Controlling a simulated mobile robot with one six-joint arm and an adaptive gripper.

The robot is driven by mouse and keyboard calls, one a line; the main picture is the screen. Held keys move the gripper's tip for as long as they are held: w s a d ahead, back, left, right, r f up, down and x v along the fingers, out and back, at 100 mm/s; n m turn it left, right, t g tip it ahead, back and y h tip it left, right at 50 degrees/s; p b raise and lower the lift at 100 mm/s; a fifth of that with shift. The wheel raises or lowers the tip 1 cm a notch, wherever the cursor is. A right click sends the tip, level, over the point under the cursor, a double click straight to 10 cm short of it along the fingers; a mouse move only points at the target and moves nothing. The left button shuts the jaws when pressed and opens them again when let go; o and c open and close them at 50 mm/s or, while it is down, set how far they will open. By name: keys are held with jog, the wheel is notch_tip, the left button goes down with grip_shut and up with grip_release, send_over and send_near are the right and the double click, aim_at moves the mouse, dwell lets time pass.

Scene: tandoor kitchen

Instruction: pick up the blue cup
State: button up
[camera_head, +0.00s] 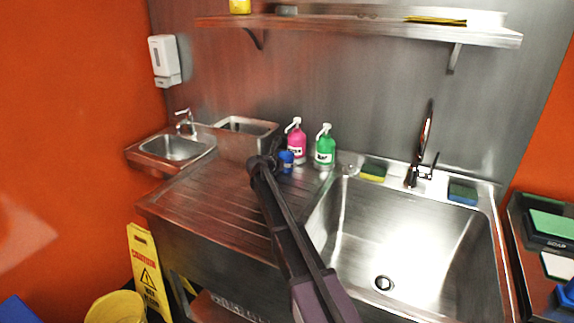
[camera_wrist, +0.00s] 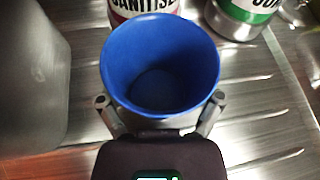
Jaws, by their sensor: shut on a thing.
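The blue cup (camera_wrist: 160,68) stands upright with its open top facing the wrist camera, and it looks empty inside. In the head view the cup (camera_head: 286,161) is at the back of the ridged steel drainboard (camera_head: 215,200), in front of the pink bottle. My gripper (camera_wrist: 160,112) has one finger on each side of the cup and is shut on it. In the head view my gripper (camera_head: 271,163) is beside the cup, partly hidden by my arm. I cannot tell whether the cup touches the drainboard.
A pink bottle (camera_head: 296,145) and a green bottle (camera_head: 324,150) stand just behind the cup. A large sink basin (camera_head: 400,235) with a tall faucet (camera_head: 424,150) is at right. Sponges (camera_head: 374,171) lie on its back ledge. A shelf (camera_head: 360,27) runs above. The drainboard's left part is clear.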

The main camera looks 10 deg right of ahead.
aim_at(291, 155)
jog(key=shift+r+p, duration=1.75)
jog(key=shift+r, duration=0.1)
jog(key=s+a, duration=0.3)
jog(key=s, duration=0.1)
jog(key=s+a, duration=0.3)
jog(key=s, duration=0.2)
jog(key=s+a+r+p, duration=0.1)
jog(key=s+a, duration=0.2)
jog(key=s, duration=0.1)
jog(key=shift+s+r, duration=0.1)
jog(key=shift+s, duration=0.05)
